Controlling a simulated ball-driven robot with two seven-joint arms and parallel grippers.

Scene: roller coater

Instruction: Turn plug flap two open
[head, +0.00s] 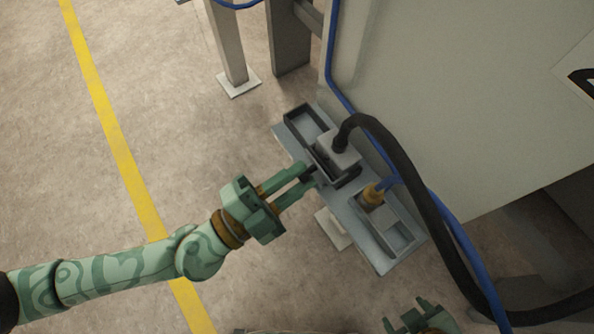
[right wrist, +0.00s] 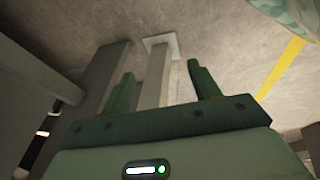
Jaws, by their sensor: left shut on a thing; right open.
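A grey socket panel (head: 356,215) with several box-like frames stands beside the machine. A grey plug (head: 337,150) with a thick black cable sits in its middle part. A small dark flap-like piece (head: 322,158) shows beside this plug. My left gripper (head: 312,176) reaches in from the left and its fingertips are shut on that dark piece. The fingertips hide part of it, and I cannot tell which numbered flap it is. My right gripper (head: 408,311) is low at the bottom edge, apart from the panel. In the right wrist view it (right wrist: 162,85) is open and empty.
A brass connector (head: 373,194) with a blue hose sits in the panel right of the plug. The black cable (head: 425,190) arches to the lower right. The pale machine wall (head: 460,110) stands behind. The floor left of the panel is clear, with a yellow line (head: 115,135).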

